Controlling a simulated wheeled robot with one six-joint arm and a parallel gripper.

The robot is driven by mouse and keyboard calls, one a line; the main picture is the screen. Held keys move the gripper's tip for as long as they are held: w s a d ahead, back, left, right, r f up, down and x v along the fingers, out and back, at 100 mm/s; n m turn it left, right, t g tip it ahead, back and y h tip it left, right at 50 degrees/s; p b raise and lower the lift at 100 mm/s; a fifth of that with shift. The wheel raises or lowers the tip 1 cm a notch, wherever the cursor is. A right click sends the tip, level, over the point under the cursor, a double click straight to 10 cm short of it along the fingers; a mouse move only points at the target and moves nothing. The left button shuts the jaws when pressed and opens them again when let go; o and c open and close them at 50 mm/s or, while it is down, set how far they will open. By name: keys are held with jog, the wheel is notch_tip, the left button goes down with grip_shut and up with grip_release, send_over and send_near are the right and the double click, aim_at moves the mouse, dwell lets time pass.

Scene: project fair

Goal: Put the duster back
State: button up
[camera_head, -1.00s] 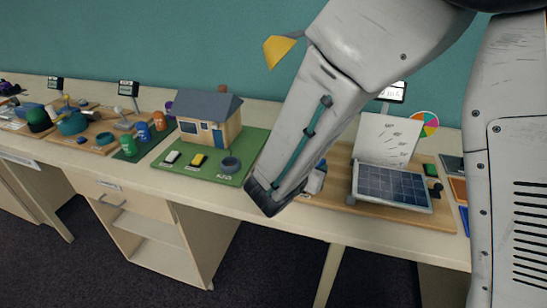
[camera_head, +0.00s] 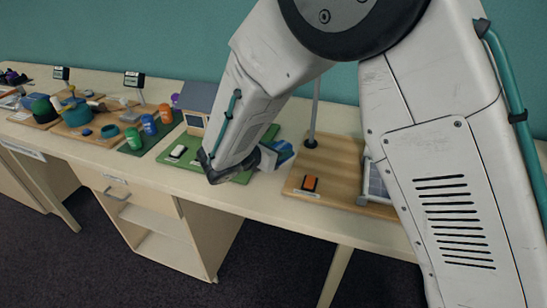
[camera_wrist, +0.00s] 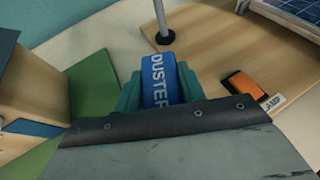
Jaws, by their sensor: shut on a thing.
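The duster (camera_wrist: 158,80) is blue with white lettering and sits between the teal fingers of my gripper (camera_wrist: 159,86) in the wrist view. The fingers are shut on its two sides. In the head view the blue duster (camera_head: 284,152) shows at the end of my arm, over the gap between the green house board and the wooden board. My forearm hides part of the gripper there. I cannot tell whether the duster touches the table.
A wooden board (camera_head: 345,160) with an upright post (camera_head: 315,110) and an orange block (camera_head: 310,183) lies to the right. The green board (camera_head: 185,165) with the model house (camera_head: 197,100) is to the left. Several project pieces stand farther left. Pale tabletop shows along the front.

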jog(key=shift+w+a, duration=0.35)
jog(key=shift+w, duration=0.1)
jog(key=shift+a+f, duration=0.1)
jog(key=shift+f, duration=1.7)
jog(key=shift+f, duration=0.1)
jog(key=o, duration=1)
jog(key=shift+o, duration=0.2)
jog(key=shift+a, duration=0.1)
jog(key=v, duration=1.2)
